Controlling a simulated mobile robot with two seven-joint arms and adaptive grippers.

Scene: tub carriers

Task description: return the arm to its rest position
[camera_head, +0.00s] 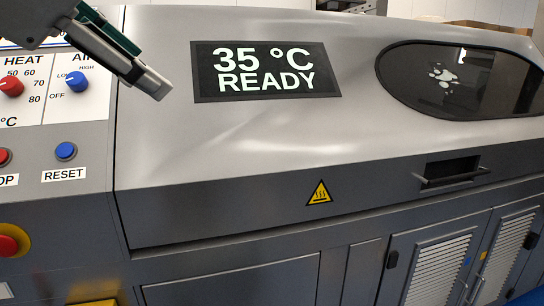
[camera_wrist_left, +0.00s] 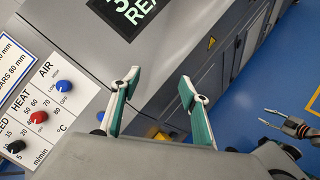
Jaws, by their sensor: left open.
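My left gripper (camera_head: 152,82) is in the upper left of the head view, in front of the machine's grey hood. It also shows in the left wrist view (camera_wrist_left: 158,80), its two green-and-grey fingers spread apart with nothing between them. It appears clear of the control panel's knobs. My right gripper (camera_wrist_left: 264,115) shows at the right edge of the left wrist view, over the blue floor. Its two thin fingers look apart and empty. It does not show in the head view.
The control panel (camera_head: 27,117) has a red heat knob (camera_head: 11,87), a blue air knob (camera_head: 77,81) and a blue reset button (camera_head: 66,151). The display (camera_head: 266,71) reads 35 °C READY. A dark window (camera_head: 470,85) and a handle recess (camera_head: 450,171) are farther right. Blue floor (camera_wrist_left: 290,60) lies beside the machine.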

